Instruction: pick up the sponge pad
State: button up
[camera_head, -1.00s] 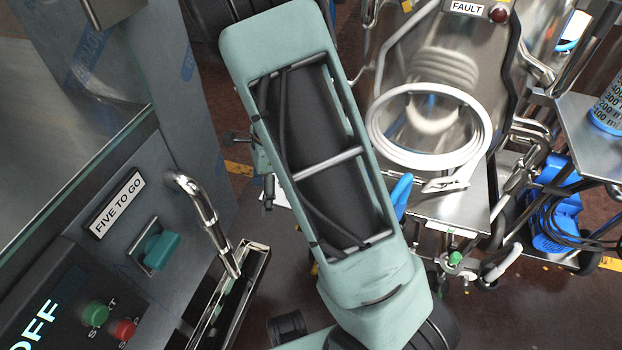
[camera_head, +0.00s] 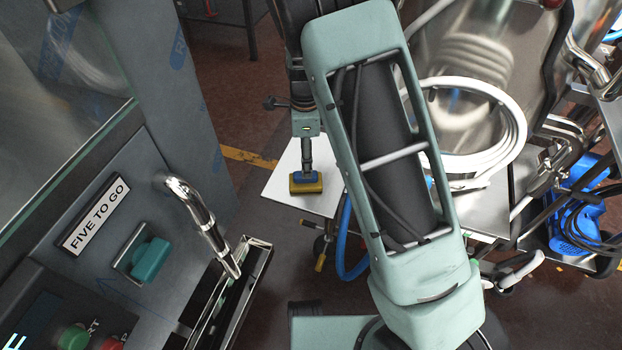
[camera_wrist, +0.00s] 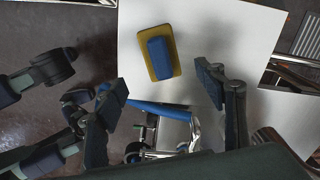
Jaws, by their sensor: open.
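The sponge pad (camera_head: 307,187), a yellow block with a blue upper part, lies on a white tabletop (camera_head: 275,187) in the head view. It also shows whole in the wrist view (camera_wrist: 160,54), top centre. My gripper (camera_wrist: 166,103) is open, its two dark blue-padded fingers spread wide with nothing between them. In the wrist view the sponge pad lies beyond the fingertips, in the gap's direction. In the head view my gripper (camera_head: 307,157) shows side-on above the sponge pad; whether it touches it is hard to tell.
A control panel (camera_head: 110,235) with a chrome handle (camera_head: 205,225) stands at the left. A steel machine with a coiled white hose (camera_head: 510,130) stands to the right. A blue hose (camera_head: 347,245) hangs by the table's right edge. The tabletop around the sponge pad is clear.

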notch_tip(320, 180, down, 10)
jog(key=b, duration=0.3)
jog(key=shift+w+a+r, duration=0.1)
jog(key=shift+r, duration=0.15)
jog(key=c, duration=1.3)
jog(key=shift+c, duration=0.2)
jog(key=shift+r, duration=0.1)
jog(key=shift+r, duration=0.5)
notch_tip(320, 180, up, 2)
jog(key=shift+r+p, duration=0.2)
jog(key=shift+p, duration=0.3)
jog(key=s+d+r+p, duration=0.1)
jog(key=s+r+p, duration=0.1)
jog(key=s+r, duration=0.2)
jog(key=s+d+r+p, duration=0.2)
jog(key=s+r, duration=0.3)
jog(key=s, duration=0.4)
jog(key=shift+s+d+r+p, duration=0.25)
jog(key=shift+s+r+p, duration=0.05)
jog(key=shift+p, duration=0.15)
